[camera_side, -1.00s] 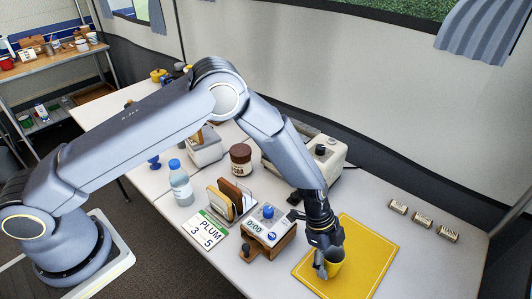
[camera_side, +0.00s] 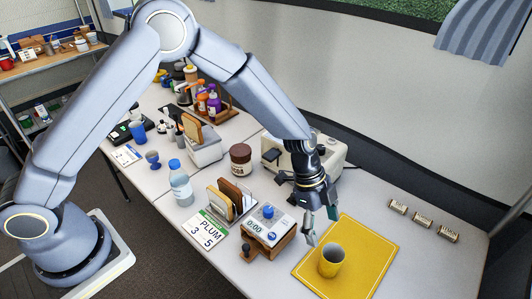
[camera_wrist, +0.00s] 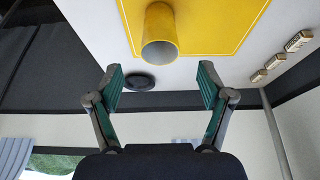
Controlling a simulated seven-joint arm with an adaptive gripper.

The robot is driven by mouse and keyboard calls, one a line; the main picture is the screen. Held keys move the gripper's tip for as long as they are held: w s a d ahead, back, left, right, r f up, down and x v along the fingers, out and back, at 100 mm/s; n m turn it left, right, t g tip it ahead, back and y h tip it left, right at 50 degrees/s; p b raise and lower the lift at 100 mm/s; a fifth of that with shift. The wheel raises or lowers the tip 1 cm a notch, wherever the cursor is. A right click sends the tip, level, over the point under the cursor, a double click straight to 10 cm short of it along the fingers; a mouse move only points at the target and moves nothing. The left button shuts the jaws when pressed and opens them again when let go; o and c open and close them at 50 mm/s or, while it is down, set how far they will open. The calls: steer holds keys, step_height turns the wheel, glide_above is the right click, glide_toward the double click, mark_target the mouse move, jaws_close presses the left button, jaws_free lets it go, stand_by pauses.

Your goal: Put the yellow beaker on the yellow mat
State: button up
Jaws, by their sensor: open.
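The yellow beaker (camera_side: 331,261) stands upright on the yellow mat (camera_side: 367,248), inside its border. In the wrist view the beaker (camera_wrist: 160,34) shows above and beyond the fingers, with the mat (camera_wrist: 215,22) under it. My gripper (camera_side: 322,228) is open and empty, raised above and to the left of the beaker, apart from it. Its two spread fingers also show in the wrist view (camera_wrist: 160,88), with nothing between them.
A timer on a wooden stand (camera_side: 268,228), a rack with boards (camera_side: 231,200) and a PLUM card (camera_side: 207,229) stand left of the mat. A toaster-like appliance (camera_side: 330,152) is behind my gripper. Several small labelled blocks (camera_side: 422,219) lie at right.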

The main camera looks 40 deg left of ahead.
steer(key=s+a+r+n+t+y, duration=0.15)
steer(key=a+r+n, duration=0.25)
steer(key=a+r, duration=0.45)
steer(key=s+a+r+n+t, duration=0.1)
steer(key=s+a+r+n, duration=0.3)
steer(key=r, duration=0.7)
steer(key=s+a+r+n+t+y, duration=0.1)
steer(key=s+a+r+n, duration=0.2)
steer(key=s+a+n, duration=0.2)
steer(key=s+a+r+n+t+y, duration=0.2)
steer(key=s+a+n, duration=0.3)
steer(key=s+a, duration=0.4)
steer(key=shift+s+a+r, duration=0.25)
steer(key=shift+a+r, duration=0.15)
steer(key=shift+a, duration=0.3)
